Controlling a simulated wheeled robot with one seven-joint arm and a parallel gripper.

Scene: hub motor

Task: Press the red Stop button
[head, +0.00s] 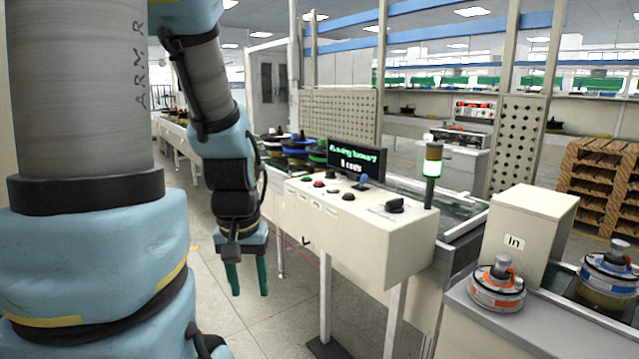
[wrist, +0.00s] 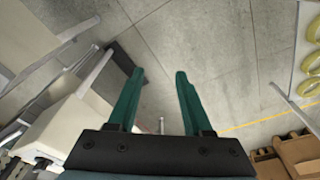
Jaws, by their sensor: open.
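The red Stop button (head: 318,184) is a small red knob on the sloping top of the white control box (head: 340,232), in the head view. Other small knobs sit around it. My gripper (head: 248,292) hangs down at the left of the box, lower than its top, with its two green fingers apart and nothing between them. In the wrist view my gripper (wrist: 158,75) is open above the bare floor. The red button cannot be made out in the wrist view.
Hub motors (head: 497,285) sit at the front right. The floor (head: 215,290) under my gripper is clear.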

